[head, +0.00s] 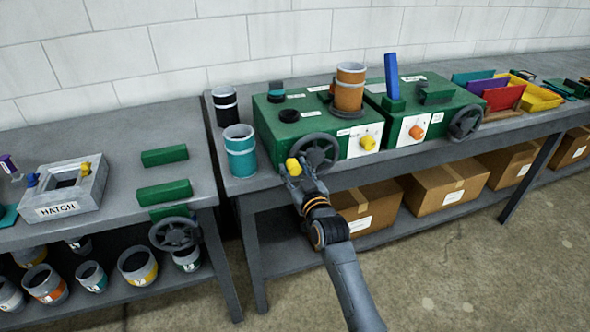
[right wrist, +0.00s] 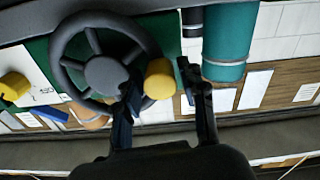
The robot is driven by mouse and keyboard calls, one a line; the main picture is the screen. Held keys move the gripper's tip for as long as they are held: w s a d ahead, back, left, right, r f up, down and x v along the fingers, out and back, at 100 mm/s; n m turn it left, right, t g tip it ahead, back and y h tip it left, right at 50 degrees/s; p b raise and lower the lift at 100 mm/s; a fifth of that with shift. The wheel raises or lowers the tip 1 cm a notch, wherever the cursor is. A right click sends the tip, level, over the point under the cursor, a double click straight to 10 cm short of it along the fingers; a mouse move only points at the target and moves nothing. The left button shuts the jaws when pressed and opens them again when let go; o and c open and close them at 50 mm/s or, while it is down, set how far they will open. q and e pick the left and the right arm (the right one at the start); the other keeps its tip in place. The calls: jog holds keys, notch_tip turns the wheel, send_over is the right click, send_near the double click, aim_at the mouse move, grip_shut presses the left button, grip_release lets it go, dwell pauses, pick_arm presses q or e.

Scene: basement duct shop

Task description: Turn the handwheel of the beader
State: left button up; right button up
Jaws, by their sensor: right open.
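A dark grey handwheel (head: 317,151) is on the front of a green machine (head: 275,118) on the bench. Its yellow crank knob (head: 293,167) sits at the wheel's lower left. My right gripper (head: 289,181) is just in front of the knob with its fingers apart. In the right wrist view the yellow knob (right wrist: 160,78) shows between the two open fingertips (right wrist: 163,86), beside the spoked wheel (right wrist: 104,72). The left fingertip overlaps the wheel's rim in that view; I cannot tell whether it touches. My left gripper is not in view.
A second green machine (head: 411,106) with its own handwheel (head: 466,122) stands to the right. Another handwheel (head: 174,234) is at the left bench. A teal canister (head: 240,151) stands close left of the wheel. Cardboard boxes (head: 366,208) fill the shelf below.

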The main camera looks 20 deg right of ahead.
grip_shut()
jog(key=shift+r, duration=0.15)
